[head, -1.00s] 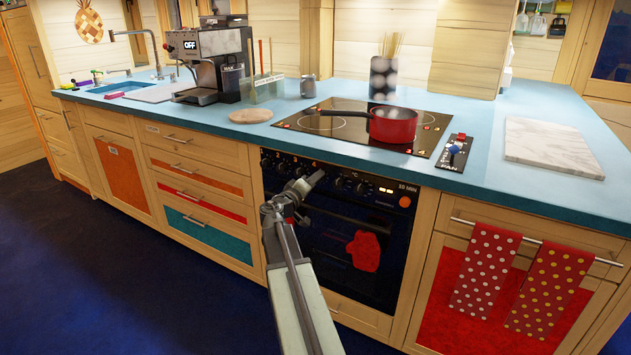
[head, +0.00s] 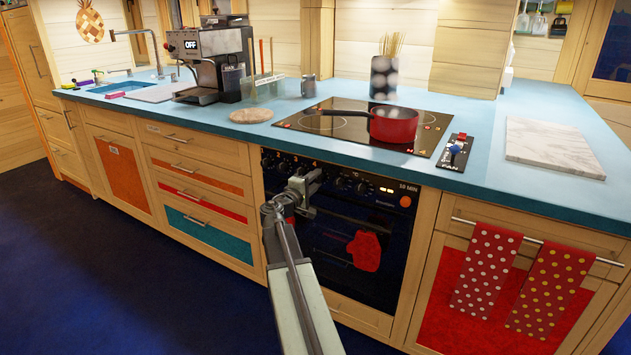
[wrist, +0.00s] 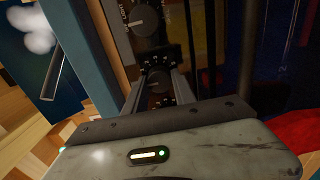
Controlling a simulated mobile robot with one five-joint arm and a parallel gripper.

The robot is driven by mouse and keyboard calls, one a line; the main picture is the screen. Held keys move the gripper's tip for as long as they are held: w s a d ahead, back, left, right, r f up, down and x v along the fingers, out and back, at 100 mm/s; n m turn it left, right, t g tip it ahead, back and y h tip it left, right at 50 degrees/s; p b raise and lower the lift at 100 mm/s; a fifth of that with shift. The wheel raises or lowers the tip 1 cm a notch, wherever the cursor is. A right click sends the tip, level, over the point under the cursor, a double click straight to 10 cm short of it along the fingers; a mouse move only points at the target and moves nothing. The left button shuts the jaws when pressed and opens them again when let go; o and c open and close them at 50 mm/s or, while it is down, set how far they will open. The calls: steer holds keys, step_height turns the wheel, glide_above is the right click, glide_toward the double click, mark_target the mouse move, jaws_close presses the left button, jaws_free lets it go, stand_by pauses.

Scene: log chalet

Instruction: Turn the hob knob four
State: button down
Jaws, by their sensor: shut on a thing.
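The hob knobs sit in a row on the dark oven front panel, below the counter edge. In the head view, the digit 4 shows just above my gripper (head: 314,180), which hides the knob under it. In the wrist view, the dark round knob four (wrist: 158,82) lies between my two fingertips (wrist: 158,88). My gripper is shut on this knob. Another dark knob (wrist: 146,18) with lettering beside it shows past the fingertips, clear of them.
A red pot (head: 393,126) stands on the black hob (head: 345,140) above. A red mitt (head: 364,250) hangs on the oven front (head: 335,235). Dotted towels (head: 487,268) hang on a rail to the right. The dark floor in front is clear.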

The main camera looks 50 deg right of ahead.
stand_by(0.3)
steer(key=c, duration=1)
jaws_free()
steer(key=shift+c, duration=0.2)
steer(key=shift+a, duration=0.1)
steer(key=v, duration=0.7)
steer(key=shift+a, duration=0.3)
